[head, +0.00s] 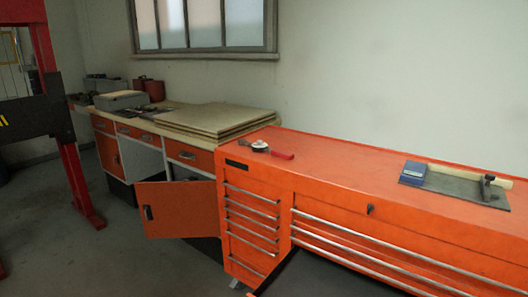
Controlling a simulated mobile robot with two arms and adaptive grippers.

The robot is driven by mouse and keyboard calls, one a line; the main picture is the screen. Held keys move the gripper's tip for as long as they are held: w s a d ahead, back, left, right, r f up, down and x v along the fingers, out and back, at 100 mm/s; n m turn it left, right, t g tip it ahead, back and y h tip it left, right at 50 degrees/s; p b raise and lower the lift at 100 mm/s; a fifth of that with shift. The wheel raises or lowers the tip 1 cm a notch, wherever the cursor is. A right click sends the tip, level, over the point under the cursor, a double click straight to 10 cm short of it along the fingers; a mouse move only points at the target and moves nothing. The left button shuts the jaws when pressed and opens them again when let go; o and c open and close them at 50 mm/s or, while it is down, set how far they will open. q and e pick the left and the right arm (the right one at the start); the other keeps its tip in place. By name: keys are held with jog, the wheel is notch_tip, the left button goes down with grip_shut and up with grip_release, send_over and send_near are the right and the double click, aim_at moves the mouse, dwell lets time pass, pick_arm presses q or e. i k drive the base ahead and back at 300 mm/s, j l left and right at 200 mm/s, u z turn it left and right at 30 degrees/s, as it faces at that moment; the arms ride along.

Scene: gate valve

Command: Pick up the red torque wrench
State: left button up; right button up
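The red torque wrench (280,154) lies on top of the orange tool cabinet (330,160), near its left end. Its red handle points to the right, and a round pale dial or head (260,145) is at its left, with a small dark part beside it. Nothing touches it from above. Neither of my grippers shows in the head view.
A grey mat (465,192) with a blue box (412,173) and a dark tool (487,184) lies further right. Stacked boards (215,120) sit on the workbench to the left. An orange cabinet door (175,209) hangs open below. Cabinet top between wrench and mat is clear.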

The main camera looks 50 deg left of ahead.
aim_at(263, 147)
jog(key=u, duration=1.6)
jog(key=i+j+z, duration=0.1)
jog(key=z, duration=0.3)
jog(key=i+j+z, duration=0.15)
jog(key=z, duration=0.25)
jog(key=i+j+z, duration=0.1)
jog(key=z, duration=0.3)
jog(key=j, duration=0.1)
